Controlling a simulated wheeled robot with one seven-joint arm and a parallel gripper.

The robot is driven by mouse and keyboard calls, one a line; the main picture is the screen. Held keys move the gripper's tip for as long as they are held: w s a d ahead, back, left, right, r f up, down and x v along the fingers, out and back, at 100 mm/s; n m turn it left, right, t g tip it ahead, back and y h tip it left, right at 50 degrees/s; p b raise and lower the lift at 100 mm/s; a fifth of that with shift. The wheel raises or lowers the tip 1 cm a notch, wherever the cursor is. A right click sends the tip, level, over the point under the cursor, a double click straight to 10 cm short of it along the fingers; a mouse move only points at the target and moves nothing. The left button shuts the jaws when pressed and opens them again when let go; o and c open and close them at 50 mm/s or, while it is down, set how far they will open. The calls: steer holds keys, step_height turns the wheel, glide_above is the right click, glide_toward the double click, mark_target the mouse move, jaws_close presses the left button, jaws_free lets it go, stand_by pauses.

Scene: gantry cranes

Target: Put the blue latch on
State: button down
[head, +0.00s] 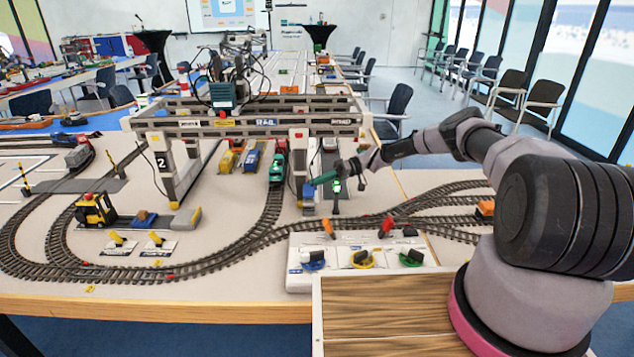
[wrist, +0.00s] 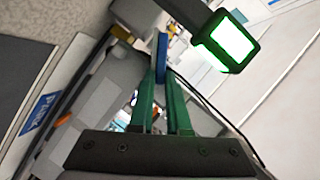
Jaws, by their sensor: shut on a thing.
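The blue latch (wrist: 161,58) is a thin blue piece seen edge-on in the wrist view, between the tips of my gripper's green fingers (wrist: 161,80). My gripper is shut on it, against a grey part of the crane. In the head view my gripper (head: 318,181) reaches from the right to the lower right leg of the gantry crane (head: 299,160). A small blue patch, likely the latch (head: 308,191), shows at that leg. I cannot tell whether the latch is turned. A lit green lamp (wrist: 226,41) shows beside the fingers, and also in the head view (head: 336,186).
A white panel (head: 300,279) with blue, yellow and green knobs stands at the front. Curved tracks (head: 235,255) cross the table. A green train (head: 278,166) and other vehicles stand under the crane. A yellow forklift (head: 96,210) is at left.

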mark_target(317, 202)
steer(key=shift+w+f+m+g+y, duration=0.45)
steer(key=shift+f+m, duration=0.3)
steer(key=shift+m, duration=0.35)
steer(key=shift+w+f+m+g+y, duration=0.15)
steer(key=shift+f+m+g+y, duration=0.15)
steer(key=shift+f+m, duration=0.35)
steer(key=shift+w+f+m+g+y, duration=0.15)
steer(key=shift+f+m+g, duration=0.15)
steer(key=shift+m, duration=0.65)
steer(key=shift+f+m, duration=0.15)
steer(key=shift+m, duration=0.15)
steer(key=c, duration=0.9)
jaws_free()
steer(key=shift+d, duration=0.1)
